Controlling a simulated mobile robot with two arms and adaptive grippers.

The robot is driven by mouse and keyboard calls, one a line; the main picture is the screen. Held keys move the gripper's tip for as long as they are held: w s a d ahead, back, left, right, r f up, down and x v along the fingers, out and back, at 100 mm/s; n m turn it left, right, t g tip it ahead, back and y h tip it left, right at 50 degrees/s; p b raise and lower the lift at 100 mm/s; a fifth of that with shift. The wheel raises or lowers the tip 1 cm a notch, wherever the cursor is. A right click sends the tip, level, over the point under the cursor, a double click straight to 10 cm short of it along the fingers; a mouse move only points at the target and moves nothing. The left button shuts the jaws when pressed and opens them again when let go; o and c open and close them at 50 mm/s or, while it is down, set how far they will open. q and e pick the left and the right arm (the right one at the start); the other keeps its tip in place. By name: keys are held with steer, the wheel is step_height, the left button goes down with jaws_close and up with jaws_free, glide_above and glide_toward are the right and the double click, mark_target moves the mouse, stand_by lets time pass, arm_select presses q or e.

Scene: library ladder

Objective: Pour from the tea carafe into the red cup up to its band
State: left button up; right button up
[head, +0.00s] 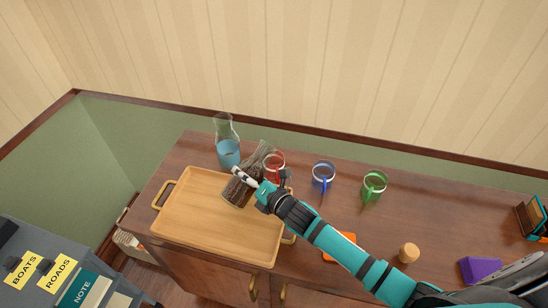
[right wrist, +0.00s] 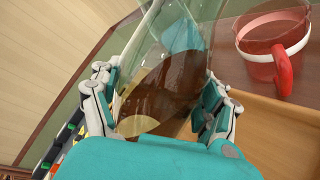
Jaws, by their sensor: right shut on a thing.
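The tea carafe (head: 237,193) is clear glass with dark brown tea in its lower part. My right gripper (head: 246,180) is shut around it and holds it tilted above the tray, its mouth toward the upper right, close to the red cup (head: 274,165). In the right wrist view the carafe (right wrist: 160,95) lies between both fingers (right wrist: 160,108), with the tea inside. The red cup (right wrist: 272,45) stands upright to its right, with a white band and a red handle. I see no stream of tea, and cannot tell the cup's level. My left gripper is not in view.
A carafe of blue liquid (head: 228,152) stands behind the wooden tray (head: 215,235). A blue cup (head: 323,177) and a green cup (head: 374,185) stand right of the red cup. A cork (head: 409,253) and a purple block (head: 480,269) are at the front right.

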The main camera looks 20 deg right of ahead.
steer(key=shift+s+a+f+m+y, duration=0.1)
steer(key=shift+a+f+m+y, duration=0.1)
steer(key=shift+m, duration=0.35)
steer(key=shift+a+f+m+y, duration=0.1)
steer(key=shift+a+m, duration=0.05)
steer(key=shift+m, duration=0.4)
stand_by(1.1)
steer(key=shift+w+d+m+g+y, duration=0.3)
steer(key=shift+d+m, duration=0.15)
steer(key=shift+m, duration=0.25)
stand_by(2.3)
steer(key=shift+r, duration=0.25)
stand_by(1.0)
